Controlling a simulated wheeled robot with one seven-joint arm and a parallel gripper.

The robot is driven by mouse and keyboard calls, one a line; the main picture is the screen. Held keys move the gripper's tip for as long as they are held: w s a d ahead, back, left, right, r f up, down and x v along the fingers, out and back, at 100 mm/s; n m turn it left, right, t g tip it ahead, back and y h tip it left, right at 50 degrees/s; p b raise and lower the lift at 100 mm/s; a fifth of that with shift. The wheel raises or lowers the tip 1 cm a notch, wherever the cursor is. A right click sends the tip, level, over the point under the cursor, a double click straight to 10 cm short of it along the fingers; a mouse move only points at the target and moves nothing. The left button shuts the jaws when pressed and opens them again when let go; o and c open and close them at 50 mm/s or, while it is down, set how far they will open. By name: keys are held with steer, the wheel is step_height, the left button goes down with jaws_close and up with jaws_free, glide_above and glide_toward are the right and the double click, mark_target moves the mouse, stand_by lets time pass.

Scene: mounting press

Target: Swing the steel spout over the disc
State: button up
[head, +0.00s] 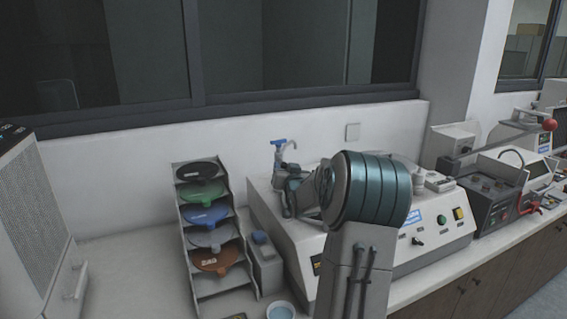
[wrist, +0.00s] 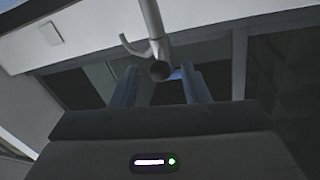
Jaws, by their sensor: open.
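The steel spout (wrist: 153,25) comes down from the top of the wrist view, its round dark end between the two fingers of my gripper (wrist: 160,76). The fingers are apart, with a gap on both sides of the spout; I cannot tell whether either touches it. A thin hooked piece (wrist: 131,46) branches off beside the spout. My arm covers much of the machine's top, and the disc there is hidden.
A grey rack (head: 182,225) with several coloured discs stands left of the machine. A small grey box (head: 267,271) and a bowl (head: 281,311) are between them. A dark control unit (head: 492,205) is to the right. The wall and window are close behind.

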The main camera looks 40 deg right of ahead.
steer(key=shift+p+x, duration=0.3)
steer(key=shift+x, duration=1)
